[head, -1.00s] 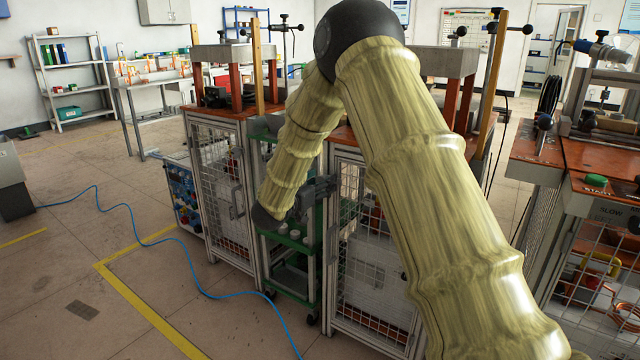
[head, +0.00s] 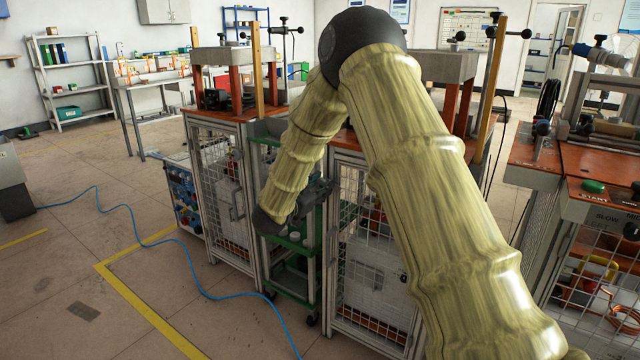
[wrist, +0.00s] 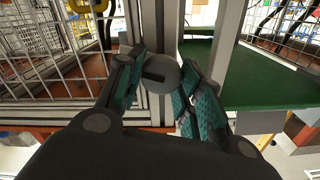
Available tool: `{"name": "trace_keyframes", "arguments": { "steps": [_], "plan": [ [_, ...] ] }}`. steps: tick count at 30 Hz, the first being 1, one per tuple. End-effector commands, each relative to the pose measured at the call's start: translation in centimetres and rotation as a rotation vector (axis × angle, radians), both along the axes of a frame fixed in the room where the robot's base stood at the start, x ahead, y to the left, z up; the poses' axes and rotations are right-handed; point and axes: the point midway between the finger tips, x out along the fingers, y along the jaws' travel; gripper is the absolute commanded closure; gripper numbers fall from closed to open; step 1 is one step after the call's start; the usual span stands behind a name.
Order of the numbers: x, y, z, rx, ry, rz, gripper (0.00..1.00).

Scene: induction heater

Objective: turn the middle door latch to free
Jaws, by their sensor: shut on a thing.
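The latch (wrist: 160,74) shows in the wrist view as a round grey disc with a dark slot, on the metal frame post beside a mesh door (wrist: 48,62). The slot lies nearly level in that picture. My gripper (wrist: 158,82) has its teal-padded fingers on either side of the disc, shut on it. In the head view my gripper (head: 318,192) is at the left edge of the middle cabinet's mesh door (head: 372,262), which looks closed. The latch is hidden there behind my gripper.
A green trolley (head: 292,243) stands in the gap left of the middle cabinet; its green shelf (wrist: 268,82) shows right of the post. Another mesh-door cabinet (head: 222,190) stands further left. A blue hose (head: 185,245) lies on the open floor.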

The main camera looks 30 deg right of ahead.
Motion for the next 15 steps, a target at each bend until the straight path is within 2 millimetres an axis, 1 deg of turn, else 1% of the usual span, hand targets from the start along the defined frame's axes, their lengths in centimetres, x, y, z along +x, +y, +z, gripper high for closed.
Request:
{"name": "trace_keyframes", "arguments": {
  "steps": [15],
  "plan": [
    [-0.22, -0.07, -0.32, 0.191, -0.452, -0.001, 0.88]
  ]
}}
